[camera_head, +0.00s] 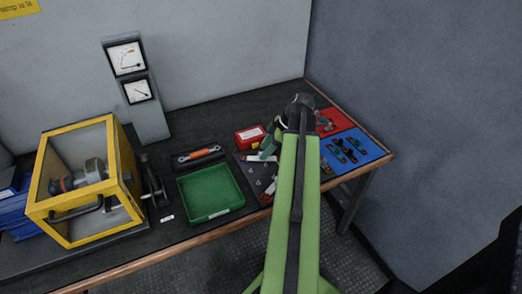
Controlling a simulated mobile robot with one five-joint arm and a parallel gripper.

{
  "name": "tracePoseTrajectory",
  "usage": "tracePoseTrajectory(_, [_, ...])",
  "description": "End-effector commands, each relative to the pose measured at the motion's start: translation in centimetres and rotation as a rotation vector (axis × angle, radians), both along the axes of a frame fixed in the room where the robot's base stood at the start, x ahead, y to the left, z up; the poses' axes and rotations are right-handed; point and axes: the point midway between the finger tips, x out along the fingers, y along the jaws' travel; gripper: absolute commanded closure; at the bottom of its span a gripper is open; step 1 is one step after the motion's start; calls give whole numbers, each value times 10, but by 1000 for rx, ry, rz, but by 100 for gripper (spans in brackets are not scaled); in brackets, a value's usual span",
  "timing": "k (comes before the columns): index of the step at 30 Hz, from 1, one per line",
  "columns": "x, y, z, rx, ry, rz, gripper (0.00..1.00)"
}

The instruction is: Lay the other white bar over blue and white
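A dark board (246,168) with small pale studs (257,181) lies on the bench, left of my arm. A white bar (262,157) shows at the board's upper part, just below my gripper. Another white piece with red (270,188) shows at the board's lower right, partly behind my arm. My gripper (267,152) reaches down over the board's upper part, close to the upper white bar. Its fingers are too small and partly hidden to tell whether they hold the bar. Blue and white marks on the studs cannot be made out.
Red (341,119) and blue (372,151) mats with small parts lie right. A yellow-framed case (36,207) and meter post (150,122) stand further left.

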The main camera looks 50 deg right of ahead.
Motion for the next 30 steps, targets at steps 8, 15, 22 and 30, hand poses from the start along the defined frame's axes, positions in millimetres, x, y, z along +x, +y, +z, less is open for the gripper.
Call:
tracePoseTrajectory(8, [-27,-23,76,2,4,1,54])
tracePoseTrajectory(15, [-46,-40,118,3,5,2,54])
tracePoseTrajectory(22, [-54,-46,131,4,6,5,54])
tracePoseTrajectory(30, [-55,-47,129,4,6,5,54])
